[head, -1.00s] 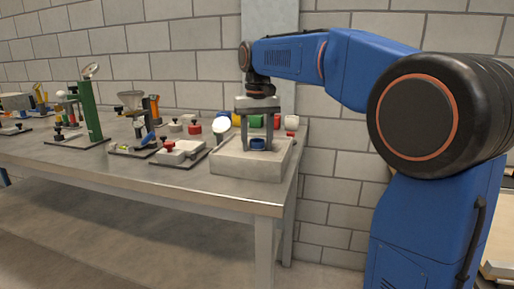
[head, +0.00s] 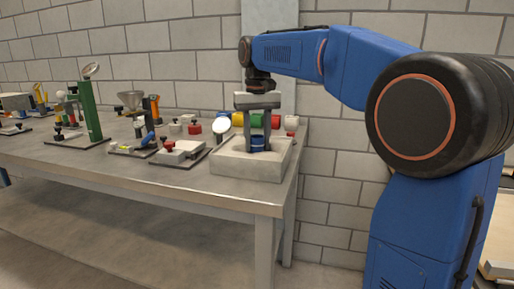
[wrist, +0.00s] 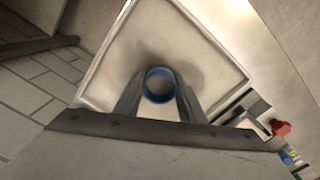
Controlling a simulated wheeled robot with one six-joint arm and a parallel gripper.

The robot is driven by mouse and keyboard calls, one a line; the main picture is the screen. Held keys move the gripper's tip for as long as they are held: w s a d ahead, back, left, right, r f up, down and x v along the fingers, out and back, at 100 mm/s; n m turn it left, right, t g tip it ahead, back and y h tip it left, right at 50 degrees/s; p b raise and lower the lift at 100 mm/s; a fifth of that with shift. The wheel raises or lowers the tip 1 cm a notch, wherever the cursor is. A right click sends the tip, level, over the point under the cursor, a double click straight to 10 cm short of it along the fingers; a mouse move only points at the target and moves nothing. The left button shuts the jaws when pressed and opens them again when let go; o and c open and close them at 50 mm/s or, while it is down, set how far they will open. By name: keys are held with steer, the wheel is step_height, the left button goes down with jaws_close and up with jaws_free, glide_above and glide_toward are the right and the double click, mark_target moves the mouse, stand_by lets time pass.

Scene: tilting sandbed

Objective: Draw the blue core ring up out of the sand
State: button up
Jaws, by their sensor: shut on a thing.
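The blue core ring (wrist: 149,92) is round and open in the middle, over the pale sand in the sandbed (wrist: 97,85). In the head view the blue ring (head: 258,148) is low between my fingers, above the tray's front wall (head: 245,167). My gripper (head: 258,146) points straight down and is shut on the ring, with one finger on either side. The wrist view shows both fingers of my gripper (wrist: 160,95) against the ring's sides. I cannot tell how far its lower edge is from the sand.
A plate with a white block and red knob (head: 178,152) lies left of the sandbed. Several coloured pieces, including a red one (head: 194,128), stand behind. The table's right edge is close to the sandbed; the table's front strip is clear.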

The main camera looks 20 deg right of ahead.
steer(key=shift+r, duration=2.85)
